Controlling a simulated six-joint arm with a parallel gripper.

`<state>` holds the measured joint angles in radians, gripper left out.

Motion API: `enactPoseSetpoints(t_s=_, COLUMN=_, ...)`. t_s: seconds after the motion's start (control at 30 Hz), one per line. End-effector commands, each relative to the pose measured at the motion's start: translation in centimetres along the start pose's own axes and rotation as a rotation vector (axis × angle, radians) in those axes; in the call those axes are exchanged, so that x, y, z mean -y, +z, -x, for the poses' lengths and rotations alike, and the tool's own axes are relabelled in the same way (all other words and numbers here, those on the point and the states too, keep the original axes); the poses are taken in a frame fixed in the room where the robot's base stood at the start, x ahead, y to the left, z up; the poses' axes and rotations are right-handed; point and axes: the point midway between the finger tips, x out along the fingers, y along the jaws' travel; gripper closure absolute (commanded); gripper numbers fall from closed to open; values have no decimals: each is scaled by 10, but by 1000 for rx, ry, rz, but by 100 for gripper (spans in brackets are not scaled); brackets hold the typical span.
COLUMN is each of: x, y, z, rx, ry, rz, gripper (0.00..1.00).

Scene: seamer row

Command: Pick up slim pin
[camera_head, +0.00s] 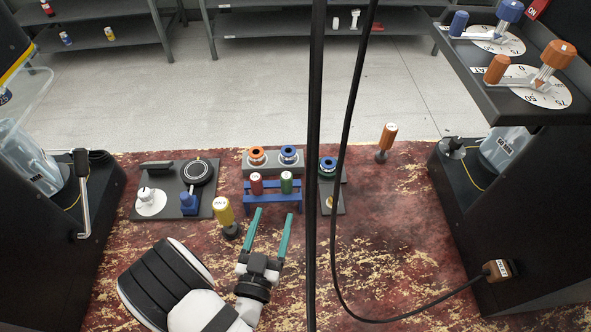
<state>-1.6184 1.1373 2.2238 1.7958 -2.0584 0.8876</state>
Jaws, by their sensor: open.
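Several handled pins are in view, and their labels are too small to read, so I cannot tell which is the slim pin. A red pin (256,184) and a green pin (287,182) stand upright in a blue rack (272,208). A yellow pin (225,212) stands on a dark base just left of my gripper. An orange pin (387,137) stands apart at the back right. My gripper (272,213) has two teal fingers spread wide, with nothing between them. The fingers point toward the rack, their tips by its front in the picture.
A grey block (248,168) with orange and blue rings sits behind the rack. A dark plate (170,211) with fixtures lies left. A black pole (316,120) and hanging cable (345,130) cross the view. Dark machines flank both sides. The right front mat is mostly clear.

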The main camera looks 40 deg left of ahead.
Motion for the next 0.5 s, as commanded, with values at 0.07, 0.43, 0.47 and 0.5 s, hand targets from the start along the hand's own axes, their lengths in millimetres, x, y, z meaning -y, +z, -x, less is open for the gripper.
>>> enactPoseSetpoints(t_s=0.07, x=-3, y=-1, z=-23, rx=-2, ry=10, rz=-5, gripper=31)
enactPoseSetpoints(t_s=0.43, x=-4, y=1, z=-99, rx=0, ry=6, rz=-3, gripper=31)
enactPoseSetpoints(t_s=0.47, x=-4, y=1, z=-105, rx=-1, ry=7, rz=-3, gripper=31)
enactPoseSetpoints(t_s=0.5, x=-6, y=3, z=-114, rx=-1, ry=8, rz=-3, gripper=31)
